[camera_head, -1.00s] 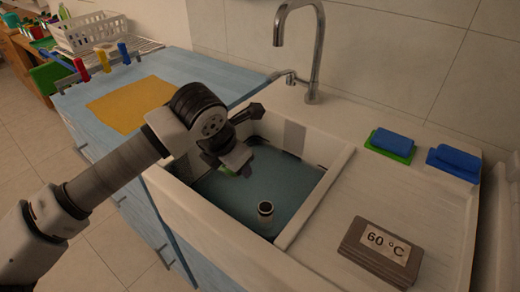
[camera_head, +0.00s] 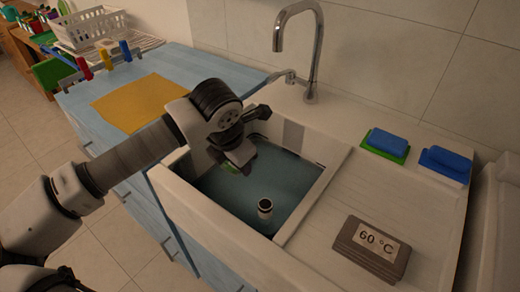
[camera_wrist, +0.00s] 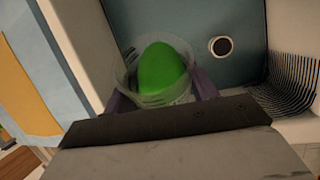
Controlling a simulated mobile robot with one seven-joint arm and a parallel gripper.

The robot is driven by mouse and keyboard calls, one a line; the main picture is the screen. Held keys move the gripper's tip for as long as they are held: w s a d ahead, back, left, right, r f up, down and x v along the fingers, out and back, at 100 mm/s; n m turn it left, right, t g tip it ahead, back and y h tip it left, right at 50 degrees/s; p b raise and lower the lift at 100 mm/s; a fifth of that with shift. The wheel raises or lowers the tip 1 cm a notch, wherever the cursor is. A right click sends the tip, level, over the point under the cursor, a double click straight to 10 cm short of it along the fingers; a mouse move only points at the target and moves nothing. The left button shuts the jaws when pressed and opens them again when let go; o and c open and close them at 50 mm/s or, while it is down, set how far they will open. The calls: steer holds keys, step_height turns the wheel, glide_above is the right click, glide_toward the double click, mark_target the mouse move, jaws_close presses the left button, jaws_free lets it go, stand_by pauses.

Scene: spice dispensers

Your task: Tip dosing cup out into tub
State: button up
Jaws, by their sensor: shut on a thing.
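My gripper (camera_head: 240,157) is shut on a clear cup, the dosing cup (camera_wrist: 128,75), over the tub. In the wrist view the cup sits between the two purple fingers, with a rounded bright green mass (camera_wrist: 163,70) inside it. In the head view only a bit of green shows under the gripper, and most of the cup is hidden. The tub (camera_head: 295,208) is the white-walled basin with blue-green water or floor. I cannot tell exactly how far the cup is tilted.
A tap (camera_head: 315,55) rises behind. A "60 °C" block (camera_head: 370,250) and two blue sponges (camera_head: 388,141) are on the drainer.

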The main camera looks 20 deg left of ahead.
steer(key=shift+w+d+r+g+y+p, duration=0.1)
steer(key=shift+r+g+y+p, duration=0.5)
steer(key=shift+p, duration=1.75)
steer(key=shift+w+d+r+g+y+p, duration=0.1)
steer(key=shift+r+g+y+p, duration=0.45)
steer(key=shift+p, duration=1.8)
steer(key=shift+w+d+m+g+y+b, duration=0.35)
steer(key=shift+w+g+y+b, duration=0.2)
steer(key=shift+g, duration=0.5)
steer(key=shift+w+d+r+g+y+b, duration=0.2)
steer(key=shift+r+g+y+b, duration=0.2)
steer(key=shift+g+y, duration=0.35)
steer(key=shift+s+a+f+t+h+p, duration=0.2)
steer(key=shift+s+f+t+h+p, duration=0.1)
steer(key=shift+t+h+p, duration=0.4)
steer(key=shift+s+a+f+t+h, duration=0.25)
steer(key=shift+s+a+t+h, duration=0.1)
steer(key=shift+s+t+h, duration=0.15)
steer(key=shift+w, duration=0.15)
